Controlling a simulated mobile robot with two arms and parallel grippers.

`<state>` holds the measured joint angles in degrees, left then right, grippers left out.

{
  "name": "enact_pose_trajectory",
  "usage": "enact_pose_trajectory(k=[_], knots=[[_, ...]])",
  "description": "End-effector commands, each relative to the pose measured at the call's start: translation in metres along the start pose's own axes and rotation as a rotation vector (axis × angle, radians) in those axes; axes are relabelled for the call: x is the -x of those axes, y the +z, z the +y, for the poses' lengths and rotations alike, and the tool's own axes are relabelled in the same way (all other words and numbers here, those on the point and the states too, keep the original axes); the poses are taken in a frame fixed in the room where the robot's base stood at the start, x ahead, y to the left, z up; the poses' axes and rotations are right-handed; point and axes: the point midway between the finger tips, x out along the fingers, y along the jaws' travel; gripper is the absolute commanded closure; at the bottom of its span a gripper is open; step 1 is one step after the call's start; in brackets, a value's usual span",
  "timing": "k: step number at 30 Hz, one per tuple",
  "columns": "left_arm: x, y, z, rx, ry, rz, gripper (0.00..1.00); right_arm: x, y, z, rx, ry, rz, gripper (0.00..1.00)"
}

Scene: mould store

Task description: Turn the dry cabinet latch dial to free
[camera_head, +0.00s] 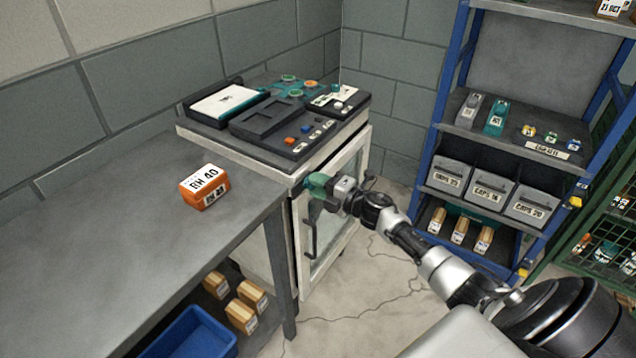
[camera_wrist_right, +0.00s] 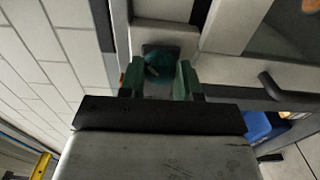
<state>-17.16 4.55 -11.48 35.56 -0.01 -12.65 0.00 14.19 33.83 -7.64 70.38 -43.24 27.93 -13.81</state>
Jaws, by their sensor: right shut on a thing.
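The dry cabinet (camera_head: 368,150) is a white-framed unit with a glass door and a dark vertical handle (camera_head: 310,232); the handle also shows in the right wrist view (camera_wrist_right: 270,86). The latch dial (camera_wrist_right: 160,62) is a dark teal knob with a small pale mark on the cabinet's pale frame. My right gripper (camera_head: 318,186) is at the upper front of the cabinet. In the wrist view its green fingers (camera_wrist_right: 159,80) are shut on the dial, one on each side. In the head view the gripper largely hides the dial. My left gripper is out of view.
A grey bench (camera_head: 100,245) with an orange box marked RH 40 (camera_head: 205,187) stands left of the cabinet. Dark trays (camera_head: 268,122) lie on the cabinet top. A blue-framed shelf (camera_head: 440,100) stands at the right. Bare floor (camera_head: 350,285) lies before the cabinet.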

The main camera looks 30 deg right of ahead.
Motion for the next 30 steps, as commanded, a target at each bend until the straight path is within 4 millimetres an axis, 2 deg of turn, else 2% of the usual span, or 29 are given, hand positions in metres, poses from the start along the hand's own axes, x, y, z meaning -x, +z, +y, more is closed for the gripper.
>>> enact_pose_trajectory(k=[16, 17, 21, 30], knots=[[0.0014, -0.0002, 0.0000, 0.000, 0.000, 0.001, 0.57, 0.0003, 0.0008, -0.0002, -0.023, 0.000, -0.002, 0.91], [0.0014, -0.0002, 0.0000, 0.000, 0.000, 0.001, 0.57, 0.0003, 0.0008, -0.0002, -0.023, 0.000, -0.002, 0.63], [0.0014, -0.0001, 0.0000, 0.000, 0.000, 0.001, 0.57, 0.0002, 0.0006, -0.0002, -0.022, 0.000, -0.001, 0.42], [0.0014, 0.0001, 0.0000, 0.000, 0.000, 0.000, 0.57, 0.0017, 0.0002, -0.0006, -0.021, -0.001, -0.001, 0.42]])
